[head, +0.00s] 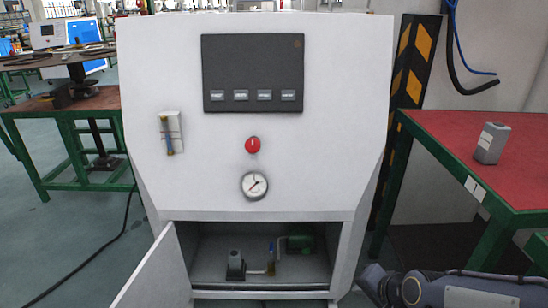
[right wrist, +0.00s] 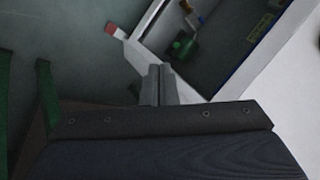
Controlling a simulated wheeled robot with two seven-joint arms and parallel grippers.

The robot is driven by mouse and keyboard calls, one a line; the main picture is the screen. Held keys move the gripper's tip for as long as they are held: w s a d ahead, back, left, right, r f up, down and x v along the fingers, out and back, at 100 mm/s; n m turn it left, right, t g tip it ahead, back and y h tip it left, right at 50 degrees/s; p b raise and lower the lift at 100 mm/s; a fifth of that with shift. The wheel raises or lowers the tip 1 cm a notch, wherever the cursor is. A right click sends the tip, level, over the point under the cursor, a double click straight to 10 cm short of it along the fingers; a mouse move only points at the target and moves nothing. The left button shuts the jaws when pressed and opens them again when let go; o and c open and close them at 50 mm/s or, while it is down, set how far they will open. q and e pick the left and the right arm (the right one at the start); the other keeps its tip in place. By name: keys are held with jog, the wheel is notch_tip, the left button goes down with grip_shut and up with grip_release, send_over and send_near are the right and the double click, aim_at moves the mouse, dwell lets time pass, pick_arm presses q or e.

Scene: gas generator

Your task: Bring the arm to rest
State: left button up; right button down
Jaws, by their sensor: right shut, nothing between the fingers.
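My right arm (head: 455,290) enters the head view at the bottom right, low beside the open compartment of the white gas generator (head: 330,120). In the right wrist view my right gripper (right wrist: 159,72) is shut, with its fingers together and nothing between them. Beyond the fingertips that view shows the compartment's edge and a green part (right wrist: 182,45) inside it. I cannot tell the exact gap between the fingers and the cabinet. My left gripper is in neither view.
The generator's lower door (head: 158,275) stands open to the left. A red-topped table (head: 450,130) at right carries a grey box (head: 491,145). A green-framed table (head: 70,105) stands at left.

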jog(key=s+r+n+g, duration=0.1)
jog(key=s+r+n, duration=0.25)
jog(key=s, duration=0.55)
jog(key=s+r+n, duration=0.3)
jog(key=s+r, duration=0.1)
jog(key=s, duration=0.5)
notch_tip(320, 180, up, 33)
jog(key=p, duration=3.2)
jog(key=shift+s+d+y+p, duration=0.3)
jog(key=shift+p, duration=0.05)
